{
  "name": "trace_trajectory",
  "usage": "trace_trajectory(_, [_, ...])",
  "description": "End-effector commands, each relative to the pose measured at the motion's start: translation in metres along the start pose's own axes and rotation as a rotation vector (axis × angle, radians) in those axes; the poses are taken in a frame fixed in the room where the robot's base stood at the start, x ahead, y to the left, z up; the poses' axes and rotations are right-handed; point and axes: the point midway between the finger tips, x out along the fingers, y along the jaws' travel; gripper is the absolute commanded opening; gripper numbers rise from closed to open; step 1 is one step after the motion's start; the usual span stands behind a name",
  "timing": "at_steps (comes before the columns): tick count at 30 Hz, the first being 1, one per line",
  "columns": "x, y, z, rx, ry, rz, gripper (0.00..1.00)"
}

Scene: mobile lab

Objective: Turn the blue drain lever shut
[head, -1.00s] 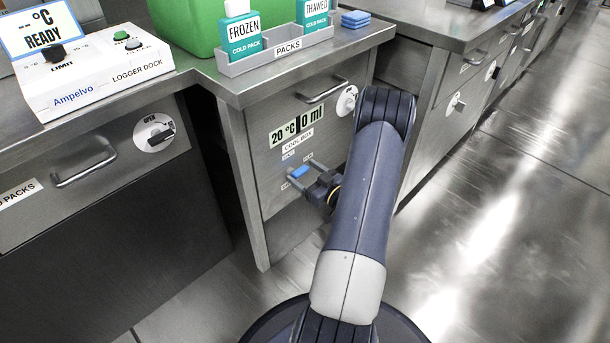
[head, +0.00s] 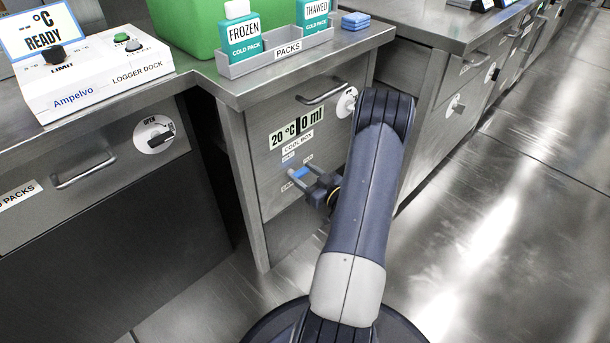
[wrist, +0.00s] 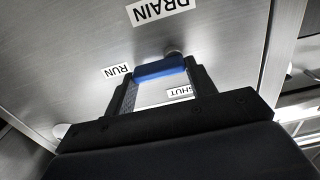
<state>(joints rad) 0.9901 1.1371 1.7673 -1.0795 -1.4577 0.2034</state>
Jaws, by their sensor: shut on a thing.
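The blue drain lever (wrist: 160,69) is on the front of the steel cabinet, below the "COOL BOX" label. It lies across between my two fingertips in the wrist view, with the "DRAIN", "RUN" and "SHUT" labels around it. In the head view the lever (head: 300,173) shows as a small blue patch, partly hidden by my fingers. My gripper (head: 298,178) is at the panel and shut on the lever. The wrist view also shows my gripper (wrist: 160,82), with one finger at each end of the blue bar. Which label the lever points at is hard to tell.
A drawer handle (head: 322,92) and a round dial (head: 347,102) are above my gripper on the same cabinet. A pack holder (head: 275,60) and a logger dock (head: 95,75) stand on the counters. Open floor (head: 500,230) lies to the right.

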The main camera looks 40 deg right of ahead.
Motion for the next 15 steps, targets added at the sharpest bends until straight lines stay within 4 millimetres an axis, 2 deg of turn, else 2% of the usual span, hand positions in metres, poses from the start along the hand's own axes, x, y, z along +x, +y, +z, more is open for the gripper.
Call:
trace_trajectory(8, [-0.0001, -0.0012, 0.0009, -0.089, 0.0, -0.002, 0.3])
trace_trajectory(15, [0.0001, -0.0029, -0.0006, -0.276, 0.0, -0.002, 0.3])
